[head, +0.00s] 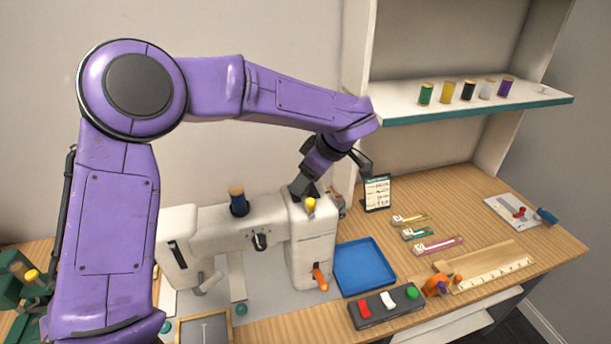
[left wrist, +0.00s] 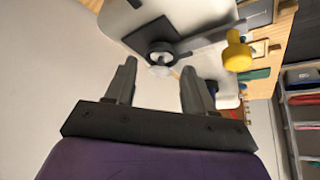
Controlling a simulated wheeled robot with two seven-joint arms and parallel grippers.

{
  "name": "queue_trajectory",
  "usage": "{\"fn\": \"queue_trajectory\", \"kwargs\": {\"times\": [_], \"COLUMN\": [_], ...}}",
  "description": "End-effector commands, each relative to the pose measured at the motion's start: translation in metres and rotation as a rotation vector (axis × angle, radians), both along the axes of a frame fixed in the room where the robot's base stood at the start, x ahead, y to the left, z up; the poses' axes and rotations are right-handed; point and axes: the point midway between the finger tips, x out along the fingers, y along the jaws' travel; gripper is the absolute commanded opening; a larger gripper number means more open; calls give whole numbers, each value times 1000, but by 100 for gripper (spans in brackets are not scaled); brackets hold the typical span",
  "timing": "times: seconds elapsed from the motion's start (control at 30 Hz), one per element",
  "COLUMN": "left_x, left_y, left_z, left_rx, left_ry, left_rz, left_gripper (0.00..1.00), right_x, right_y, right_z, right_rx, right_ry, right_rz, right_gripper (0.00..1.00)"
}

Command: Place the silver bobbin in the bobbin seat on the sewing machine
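The white sewing machine (head: 270,222) stands on the table. My left gripper (head: 304,190) is above the top of its right end, pointing down. In the left wrist view, the two fingers (left wrist: 158,68) are apart with clear space between them. Just beyond the fingertips is a dark plate with a round ring (left wrist: 160,50), which looks like the bobbin seat. A small pale, shiny piece (left wrist: 160,72) shows at the ring's near edge. It may be the silver bobbin; I cannot tell whether it sits in the seat.
A yellow knob (head: 310,205) stands beside the left gripper, and a dark blue spool (head: 238,201) stands on the machine. A blue tray (head: 364,267) and a button box (head: 386,306) lie right of the machine. A shelf (head: 480,108) with several spools hangs at the back right.

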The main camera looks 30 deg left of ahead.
Motion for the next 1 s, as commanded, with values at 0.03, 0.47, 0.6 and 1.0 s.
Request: {"fn": "queue_trajectory", "kwargs": {"times": [0.03, 0.47, 0.6, 1.0], "left_x": [0, 2, 3, 5], "left_y": [0, -11, -30, -60], "left_z": [0, 30, 64, 116], "left_rx": [0, 1, 1, -1], "left_ry": [0, -5, -5, 0], "left_rz": [0, -1, 1, 0], "left_gripper": [53, 53, 53, 53], "right_x": [0, 0, 0, 0], "right_y": [0, 0, 0, 0], "right_z": [0, -6, -8, -6], "right_rx": [0, 0, 0, 0], "right_ry": [0, 0, 0, 0], "right_rz": [0, 0, 0, 0], "right_gripper": [43, 43, 43, 43]}}
